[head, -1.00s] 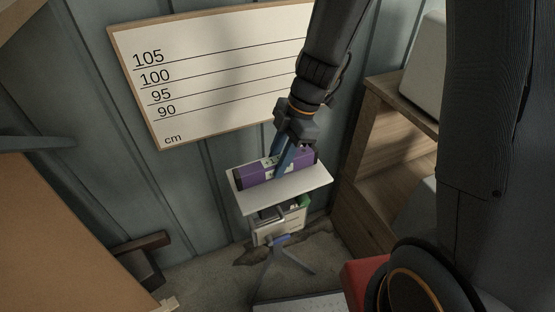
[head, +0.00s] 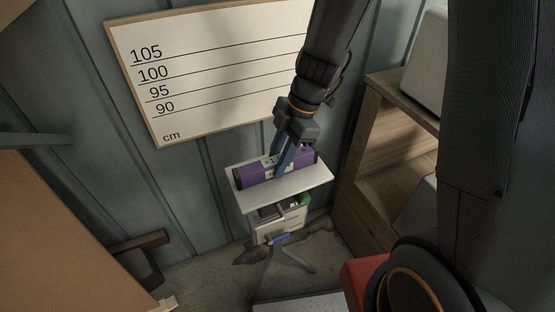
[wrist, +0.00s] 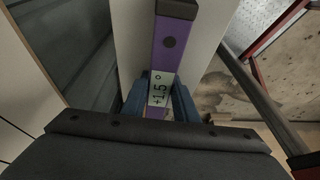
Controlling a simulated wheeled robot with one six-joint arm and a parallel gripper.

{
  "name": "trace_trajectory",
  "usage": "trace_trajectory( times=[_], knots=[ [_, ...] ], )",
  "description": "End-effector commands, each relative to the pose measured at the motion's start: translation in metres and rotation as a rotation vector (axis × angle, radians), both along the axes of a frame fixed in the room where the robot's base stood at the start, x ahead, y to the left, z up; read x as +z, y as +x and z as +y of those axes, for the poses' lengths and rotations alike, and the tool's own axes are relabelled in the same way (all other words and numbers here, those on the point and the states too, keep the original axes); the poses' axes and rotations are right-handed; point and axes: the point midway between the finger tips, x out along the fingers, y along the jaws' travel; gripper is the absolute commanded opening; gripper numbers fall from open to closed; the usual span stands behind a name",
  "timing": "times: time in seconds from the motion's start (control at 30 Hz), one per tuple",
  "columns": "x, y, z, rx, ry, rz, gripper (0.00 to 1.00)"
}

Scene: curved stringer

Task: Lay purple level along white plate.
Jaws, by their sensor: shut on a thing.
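The purple level (head: 254,174) lies lengthwise on the white plate (head: 285,188) in the head view, close to the plate's back edge and roughly parallel to it. My gripper (head: 281,168) reaches down from above and is shut on the middle of the level. In the wrist view the level (wrist: 168,48) runs between the blue fingers (wrist: 160,98), with the white plate (wrist: 133,40) on both sides of it. Its display reads +1.5°. I cannot tell whether the level's underside rests fully on the plate.
The plate sits on a tripod stand (head: 279,256) with a small box below it. A board with height marks (head: 215,75) hangs on the wall behind. A wooden shelf (head: 385,150) stands close on the right, and a brown panel (head: 60,240) is at the left.

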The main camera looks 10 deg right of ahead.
Motion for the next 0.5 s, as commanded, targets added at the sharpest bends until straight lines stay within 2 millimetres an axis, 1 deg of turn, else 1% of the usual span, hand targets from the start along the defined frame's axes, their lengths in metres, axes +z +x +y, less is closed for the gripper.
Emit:
trace_trajectory(
  times=[0.13,0.17,0.2,0.27,0.3,0.5],
  knots=[
    [-0.0019,0.0002,0.0000,0.000,0.000,0.000,0.00],
    [-0.0017,0.0001,0.0000,0.000,0.000,0.000,0.30],
    [-0.0014,0.0001,0.0000,0.000,0.000,0.000,0.36],
    [-0.0014,0.0000,0.0001,0.000,0.000,0.000,0.47],
    [-0.0013,0.0000,0.0000,0.000,0.000,0.000,0.48],
    [-0.0015,-0.0001,0.0000,0.000,0.000,0.000,0.48]
  ],
)
